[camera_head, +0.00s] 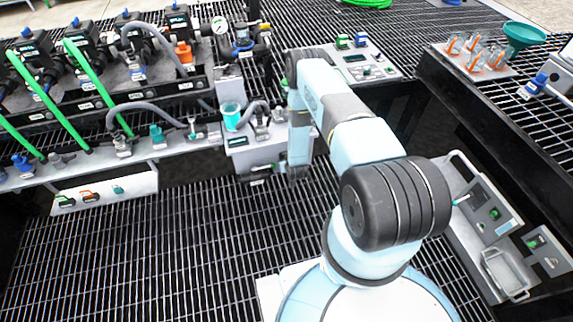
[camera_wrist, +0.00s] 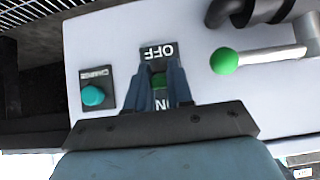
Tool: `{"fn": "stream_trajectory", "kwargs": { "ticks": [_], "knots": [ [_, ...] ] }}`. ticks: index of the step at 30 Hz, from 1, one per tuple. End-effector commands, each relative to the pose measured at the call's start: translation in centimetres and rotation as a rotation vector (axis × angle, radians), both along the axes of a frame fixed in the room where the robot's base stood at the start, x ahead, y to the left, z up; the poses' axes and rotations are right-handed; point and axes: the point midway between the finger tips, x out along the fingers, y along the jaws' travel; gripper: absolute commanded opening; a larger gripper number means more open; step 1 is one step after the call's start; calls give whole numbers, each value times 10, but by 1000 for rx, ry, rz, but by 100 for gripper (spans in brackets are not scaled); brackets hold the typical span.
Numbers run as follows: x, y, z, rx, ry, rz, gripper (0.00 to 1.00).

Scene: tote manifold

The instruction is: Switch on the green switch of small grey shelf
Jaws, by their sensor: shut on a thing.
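The small grey shelf (camera_head: 265,155) stands behind my arm in the head view, partly hidden by it. Its pale front panel (camera_wrist: 115,35) fills much of the wrist view, upside down. The green switch (camera_wrist: 159,81) sits on a dark plate marked OFF at the picture's upper end and ON at the lower end. My gripper (camera_wrist: 159,72) has its two dark fingers on either side of the switch, shut on it. The fingers hide part of the plate and the ON mark. In the head view, the fingers and switch cannot be made out.
A teal button (camera_wrist: 93,95) on a dark plate is left of the switch in the wrist view. A green-knobbed lever (camera_wrist: 225,61) is at right, close to the gripper. A turquoise cup (camera_head: 231,117) stands above the panel. A black bench (camera_head: 440,85) is at right.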

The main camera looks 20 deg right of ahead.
Motion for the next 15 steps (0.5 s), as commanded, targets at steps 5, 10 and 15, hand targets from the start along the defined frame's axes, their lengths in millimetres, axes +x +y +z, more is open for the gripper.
{"fn": "stream_trajectory", "kwargs": {
  "ticks": [5, 10, 15],
  "knots": [
    [3, 1, 4, 0, 93, 3, 0],
    [4, 1, 5, 0, 152, 1, 0],
    [5, 0, 6, 0, 180, 1, 0]
  ]
}}
